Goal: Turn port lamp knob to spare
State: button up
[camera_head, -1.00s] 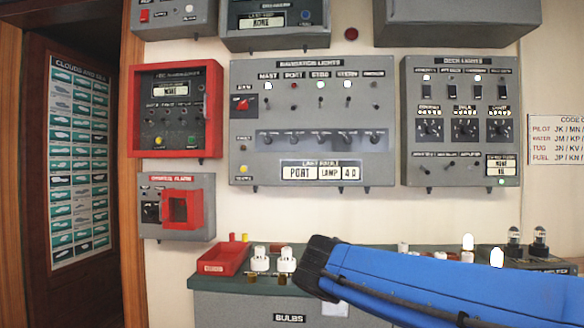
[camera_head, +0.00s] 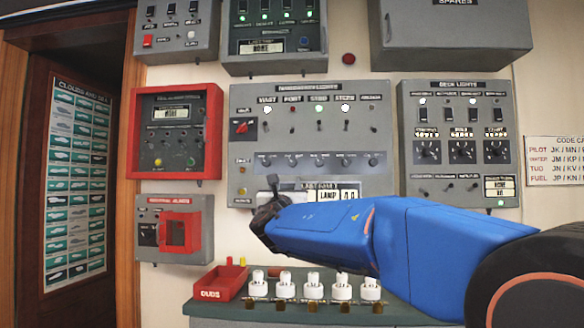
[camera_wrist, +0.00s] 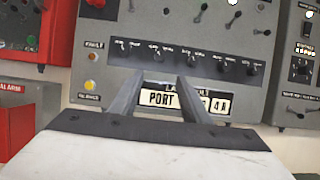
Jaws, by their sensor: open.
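The navigation lights panel (camera_head: 240,108) hangs on the wall in the middle of the head view. Below its switches runs a row of several dark knobs. The port lamp knob (camera_head: 292,160), second from the left under the PORT label, also shows in the wrist view (camera_wrist: 158,52). Its setting is too small to read. My gripper (camera_head: 290,184) is open and empty, in front of the panel just below the knob row. In the wrist view its two fingers (camera_wrist: 160,80) stand apart over the "PORT LAMP 4A" display (camera_wrist: 160,99), below the port knob and not touching it.
The deck lights panel (camera_head: 408,180) is to the right, with a red box (camera_head: 140,120) and general alarm box (camera_head: 146,205) to the left. Below, a bench (camera_head: 205,308) holds a red tray (camera_head: 218,285) and several white bulbs (camera_head: 313,285).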

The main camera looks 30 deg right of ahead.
aim_at(292, 164)
jog(key=x, duration=1.7)
jog(key=shift+w+d, duration=0.1)
jog(key=shift+d, duration=0.05)
jog(key=c, duration=1)
